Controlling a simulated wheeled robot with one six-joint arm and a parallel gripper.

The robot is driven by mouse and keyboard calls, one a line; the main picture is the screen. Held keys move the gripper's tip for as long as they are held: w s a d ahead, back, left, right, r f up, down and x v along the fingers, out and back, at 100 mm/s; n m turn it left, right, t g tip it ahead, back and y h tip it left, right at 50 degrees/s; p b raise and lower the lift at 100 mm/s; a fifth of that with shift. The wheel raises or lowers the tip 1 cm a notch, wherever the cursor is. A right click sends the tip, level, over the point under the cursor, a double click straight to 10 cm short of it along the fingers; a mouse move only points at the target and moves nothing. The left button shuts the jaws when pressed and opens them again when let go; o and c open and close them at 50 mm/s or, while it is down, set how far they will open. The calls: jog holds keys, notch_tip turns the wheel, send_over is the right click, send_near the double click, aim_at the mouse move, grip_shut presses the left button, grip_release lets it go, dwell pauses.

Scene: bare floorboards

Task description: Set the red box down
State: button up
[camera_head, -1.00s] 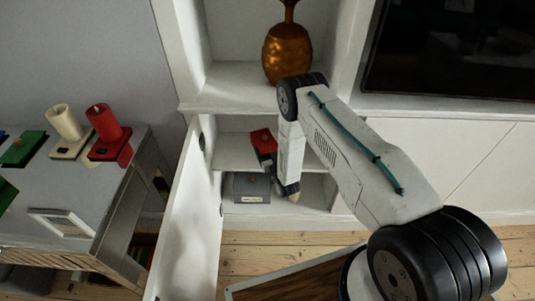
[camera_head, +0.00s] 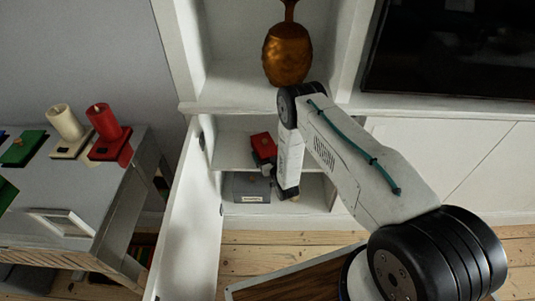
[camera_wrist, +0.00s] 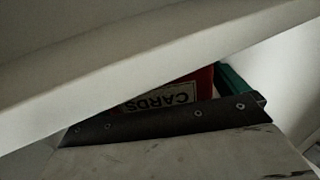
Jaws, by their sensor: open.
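The red box (camera_head: 263,146) is in the open cabinet, at the front of the middle shelf, and looks slightly tilted in the head view. In the wrist view the red box (camera_wrist: 206,78) shows a white label reading CARDS, upside down. A pale slanted edge covers much of it. My gripper (camera_head: 268,168) is dark and small at the end of my arm, right below and beside the box. It is open, but its fingertips are partly hidden. I cannot tell whether it still touches the box.
A grey labelled box (camera_head: 251,188) sits in the lower compartment. The open cabinet door (camera_head: 190,220) stands to the left. A bronze vase (camera_head: 287,55) is on the shelf above. A side table (camera_head: 75,185) with candles is at the left. A green piece (camera_wrist: 233,82) lies beside the red box.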

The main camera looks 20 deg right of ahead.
jog(key=shift+r, duration=0.2)
jog(key=s, duration=1.2)
jog(key=shift+d, duration=0.45)
